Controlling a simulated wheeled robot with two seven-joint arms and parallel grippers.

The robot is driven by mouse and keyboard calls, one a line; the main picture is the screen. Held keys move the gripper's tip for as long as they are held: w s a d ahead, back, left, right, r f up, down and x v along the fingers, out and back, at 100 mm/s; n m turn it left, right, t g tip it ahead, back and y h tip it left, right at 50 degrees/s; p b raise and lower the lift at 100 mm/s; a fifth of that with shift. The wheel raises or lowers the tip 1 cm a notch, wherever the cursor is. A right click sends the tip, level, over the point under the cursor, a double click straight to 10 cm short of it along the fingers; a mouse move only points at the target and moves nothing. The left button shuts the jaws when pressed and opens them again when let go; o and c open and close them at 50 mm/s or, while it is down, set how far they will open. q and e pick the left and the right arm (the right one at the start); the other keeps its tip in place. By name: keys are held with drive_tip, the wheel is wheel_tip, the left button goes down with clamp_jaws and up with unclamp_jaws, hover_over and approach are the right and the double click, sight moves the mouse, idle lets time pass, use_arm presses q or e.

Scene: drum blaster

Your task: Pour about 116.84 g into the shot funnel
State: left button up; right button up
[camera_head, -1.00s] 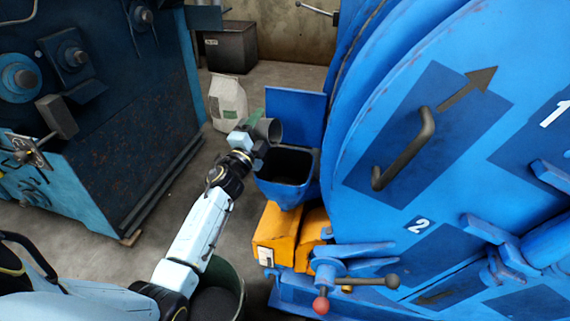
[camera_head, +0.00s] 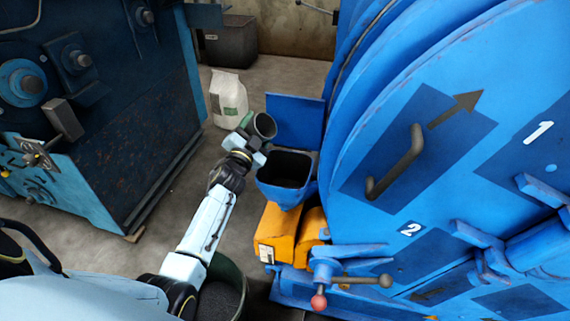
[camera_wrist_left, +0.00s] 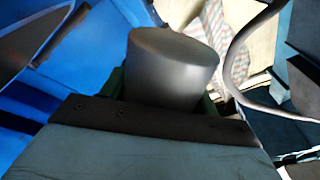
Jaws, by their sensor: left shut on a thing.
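My left gripper (camera_head: 250,142) is shut on a grey metal scoop (camera_head: 264,126) with a green part. The scoop's dark mouth faces up and to the right, beside the upper left of the shot funnel (camera_head: 310,178). This funnel is a blue square hopper with a dark opening, on the big blue machine. In the left wrist view the scoop's rounded grey body (camera_wrist_left: 172,65) stands beyond the dark gripper edge (camera_wrist_left: 150,122). The scoop's contents cannot be made out, and no falling stream is visible. My right gripper is not in view.
A blue flap (camera_head: 295,118) stands upright behind the funnel. Orange blocks (camera_head: 278,233) lie below it. A green bucket (camera_head: 243,275) with dark grains is under my left arm. A white sack (camera_head: 229,98) stands on the floor behind. A dark machine (camera_head: 130,130) is at left.

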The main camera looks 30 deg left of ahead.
use_arm(q)
drive_tip(key=a+f+n+p, duration=0.1)
drive_tip(key=n, duration=0.1)
drive_tip(key=a+f+n+g, duration=0.1)
drive_tip(key=n, duration=0.2)
drive_tip(key=a+f+n+p, duration=0.1)
drive_tip(key=n, duration=0.1)
drive_tip(key=shift+a+f+n+y+p, duration=0.1)
drive_tip(key=shift+a+n+y+p, duration=0.2)
drive_tip(key=shift+a+y, duration=0.1)
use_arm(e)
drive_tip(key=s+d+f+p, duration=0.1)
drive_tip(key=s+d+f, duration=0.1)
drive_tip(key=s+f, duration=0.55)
use_arm(q)
drive_tip(key=r+n+p, duration=0.2)
drive_tip(key=p, duration=0.1)
drive_tip(key=shift+a+r+g, duration=0.35)
drive_tip(key=shift+g, duration=0.05)
drive_tip(key=shift+a+r+p, duration=0.15)
drive_tip(key=shift+r+p, duration=0.3)
drive_tip(key=shift+p, duration=0.15)
drive_tip(key=shift+r+p, duration=0.9)
drive_tip(key=shift+r, duration=0.3)
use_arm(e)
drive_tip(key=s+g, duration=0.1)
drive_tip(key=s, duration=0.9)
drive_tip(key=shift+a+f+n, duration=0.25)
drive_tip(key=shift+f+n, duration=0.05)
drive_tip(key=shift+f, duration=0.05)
